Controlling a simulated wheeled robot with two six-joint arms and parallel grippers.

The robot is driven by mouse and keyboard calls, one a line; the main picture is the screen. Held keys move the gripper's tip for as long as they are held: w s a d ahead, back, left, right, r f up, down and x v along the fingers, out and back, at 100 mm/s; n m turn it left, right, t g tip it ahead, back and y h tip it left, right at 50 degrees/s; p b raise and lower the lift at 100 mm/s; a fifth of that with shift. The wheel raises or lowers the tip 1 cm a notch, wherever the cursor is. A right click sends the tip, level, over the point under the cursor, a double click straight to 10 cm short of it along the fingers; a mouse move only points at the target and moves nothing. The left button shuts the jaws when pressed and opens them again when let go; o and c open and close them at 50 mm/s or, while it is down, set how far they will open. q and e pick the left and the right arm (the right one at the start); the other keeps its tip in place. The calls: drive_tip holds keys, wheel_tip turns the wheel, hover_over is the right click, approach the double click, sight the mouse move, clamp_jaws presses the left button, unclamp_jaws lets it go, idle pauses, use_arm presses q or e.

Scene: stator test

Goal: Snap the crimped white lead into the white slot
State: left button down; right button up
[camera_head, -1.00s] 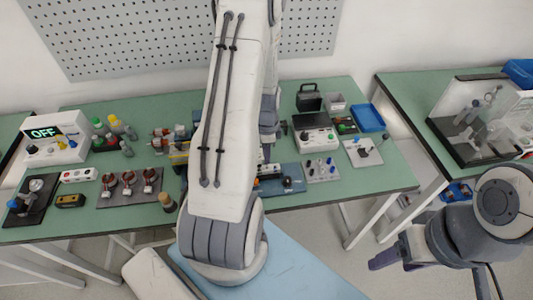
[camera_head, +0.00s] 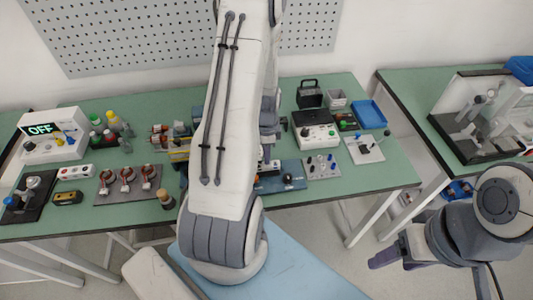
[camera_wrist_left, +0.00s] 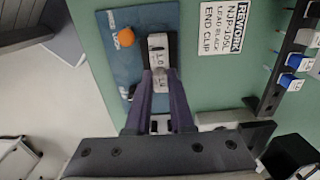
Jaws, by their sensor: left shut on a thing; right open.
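In the left wrist view the purple fingers of my left gripper (camera_wrist_left: 159,76) come together on a small light-grey piece (camera_wrist_left: 159,84) with dark marks, over a blue plate (camera_wrist_left: 100,70). A pale block (camera_wrist_left: 157,42) lies just beyond the fingertips. In the head view my own left arm covers this gripper. I cannot make out the crimped white lead or the white slot for certain. My right gripper (camera_head: 385,257) is open and empty, low at the right, off the bench and away from the parts.
The green bench (camera_head: 330,197) holds three copper-wound stators (camera_head: 127,176), an OFF display box (camera_head: 52,135), bottles, a blue tray (camera_head: 369,114) and a white control box (camera_head: 316,136). The wrist view shows a REWORK label (camera_wrist_left: 222,27) and blue-and-white blocks (camera_wrist_left: 291,81). A second table stands right.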

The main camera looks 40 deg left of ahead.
use_arm(q)
drive_tip(key=shift+f, duration=0.2)
idle(0.7)
drive_tip(key=c, duration=0.7)
unclamp_jaws()
drive_tip(key=shift+r, duration=0.1)
wheel_tip(320, 180, up, 10)
drive_tip(key=b, duration=0.1)
drive_tip(key=shift+r, duration=0.2)
